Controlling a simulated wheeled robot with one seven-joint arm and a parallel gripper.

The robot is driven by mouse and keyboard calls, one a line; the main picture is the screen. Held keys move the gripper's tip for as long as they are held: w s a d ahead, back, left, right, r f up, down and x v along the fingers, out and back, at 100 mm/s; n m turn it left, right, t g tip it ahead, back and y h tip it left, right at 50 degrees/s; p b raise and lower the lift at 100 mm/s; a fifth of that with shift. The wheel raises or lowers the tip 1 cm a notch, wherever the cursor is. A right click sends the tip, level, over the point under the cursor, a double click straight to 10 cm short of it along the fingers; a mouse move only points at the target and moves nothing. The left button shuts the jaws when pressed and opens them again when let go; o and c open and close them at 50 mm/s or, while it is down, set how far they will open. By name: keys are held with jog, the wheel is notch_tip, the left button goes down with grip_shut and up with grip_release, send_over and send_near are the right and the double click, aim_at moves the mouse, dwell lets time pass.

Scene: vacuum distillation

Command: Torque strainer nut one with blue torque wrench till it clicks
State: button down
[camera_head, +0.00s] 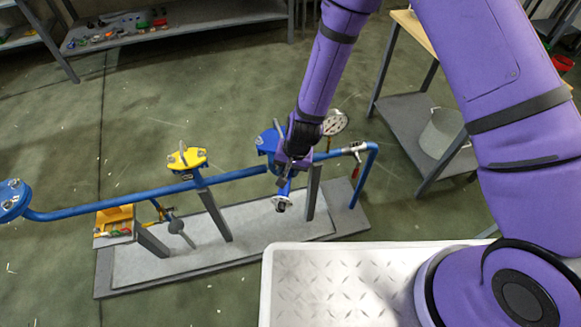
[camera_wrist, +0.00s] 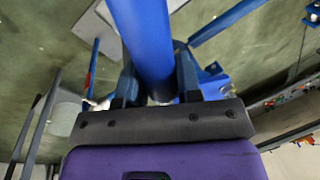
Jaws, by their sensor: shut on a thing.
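My gripper (camera_head: 292,160) is at the blue pipe near the right end of the rig. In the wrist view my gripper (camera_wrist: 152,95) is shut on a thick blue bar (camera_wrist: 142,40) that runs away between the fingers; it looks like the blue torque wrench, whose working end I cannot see. A short blue branch with a round, bolted end (camera_head: 281,204) hangs below my gripper; it looks like the strainer. A blue flanged part with bolts (camera_wrist: 215,82) shows beside the right finger. I cannot tell which nut is number one, or whether the wrench is seated on one.
The blue pipe (camera_head: 120,204) runs along the rig on posts, with a yellow flanged part (camera_head: 187,158) and a round gauge (camera_head: 334,122). A yellow bin (camera_head: 115,218) stands at left. A white tread-plate surface (camera_head: 340,290) is in front. A shelved cart (camera_head: 415,125) stands at right.

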jog(key=shift+d+n+g, duration=0.3)
jog(key=shift+d+n, duration=1.4)
jog(key=shift+d, duration=0.8)
jog(key=shift+w+d, duration=0.1)
jog(key=w+d+n+g+h, duration=0.1)
jog(key=w+d+n+g, duration=0.1)
jog(key=w+d+n, duration=0.9)
jog(key=shift+w+d+n+h, duration=0.15)
jog(key=shift+d+n+h, duration=0.25)
jog(key=shift+d+n, duration=0.55)
jog(key=shift+d, duration=0.15)
jog(key=shift+s+a+m+y, duration=0.15)
jog(key=shift+s+a+m, duration=0.2)
jog(key=shift+s+m, duration=0.3)
jog(key=shift+s+a+m+y, duration=0.15)
jog(key=shift+s+a+m, duration=0.15)
jog(key=shift+s+m, duration=0.35)
